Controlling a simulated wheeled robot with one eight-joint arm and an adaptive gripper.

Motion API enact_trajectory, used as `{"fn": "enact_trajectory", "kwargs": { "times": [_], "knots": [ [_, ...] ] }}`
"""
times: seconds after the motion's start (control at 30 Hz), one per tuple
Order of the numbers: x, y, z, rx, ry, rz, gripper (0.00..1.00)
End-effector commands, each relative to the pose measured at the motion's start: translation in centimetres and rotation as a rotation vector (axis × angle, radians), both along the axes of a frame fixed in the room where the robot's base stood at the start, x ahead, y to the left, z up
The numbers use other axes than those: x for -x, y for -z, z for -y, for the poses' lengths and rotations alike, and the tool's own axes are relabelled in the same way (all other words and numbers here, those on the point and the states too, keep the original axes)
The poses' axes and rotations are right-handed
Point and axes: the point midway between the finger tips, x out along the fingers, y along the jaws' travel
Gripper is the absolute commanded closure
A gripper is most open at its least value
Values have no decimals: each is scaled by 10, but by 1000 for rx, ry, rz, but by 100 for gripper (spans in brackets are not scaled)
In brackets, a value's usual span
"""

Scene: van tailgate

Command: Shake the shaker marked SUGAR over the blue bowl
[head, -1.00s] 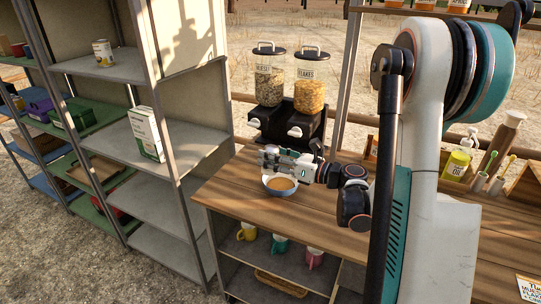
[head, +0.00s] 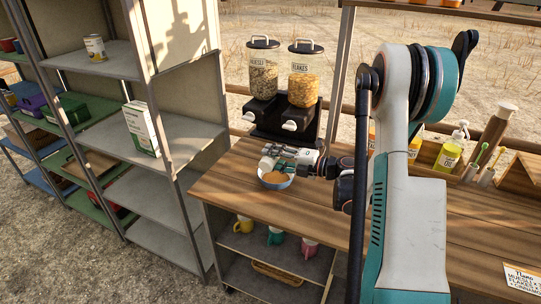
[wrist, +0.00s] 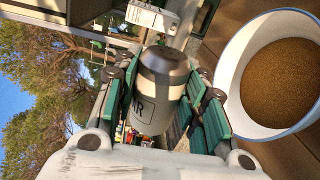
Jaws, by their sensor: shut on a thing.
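My gripper (wrist: 160,110) is shut on a grey shaker (wrist: 160,92) with a darker cap. Its label is partly hidden, and only the end "AR" can be read. The shaker also shows, small and pale, in the head view (head: 267,162). It lies tipped over on its side, close above the blue bowl. The bowl (head: 275,182) stands on the wooden counter, filled with brown grains. In the wrist view the bowl (wrist: 231,75) is at the right, with a pale inside. I cannot see any sugar falling.
Muesli (head: 262,72) and flakes (head: 304,78) dispensers stand behind the bowl on the counter (head: 225,188). A grey shelf unit (head: 165,195) is to the left. Bottles, including a yellow one (head: 450,155), stand at the right. Mugs sit on the shelf below. The counter's front is clear.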

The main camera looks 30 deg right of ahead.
Motion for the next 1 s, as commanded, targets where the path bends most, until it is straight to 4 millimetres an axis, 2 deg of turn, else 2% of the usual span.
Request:
{"fn": "enact_trajectory", "kwargs": {
  "times": [0.3, 0.5, 1.0],
  "knots": [
    [-2, 3, 3, -306, -1, -239, 87],
    [-4, 2, 4, -435, 0, -338, 87],
    [-4, 0, 4, -481, 0, -374, 87]
  ]
}}
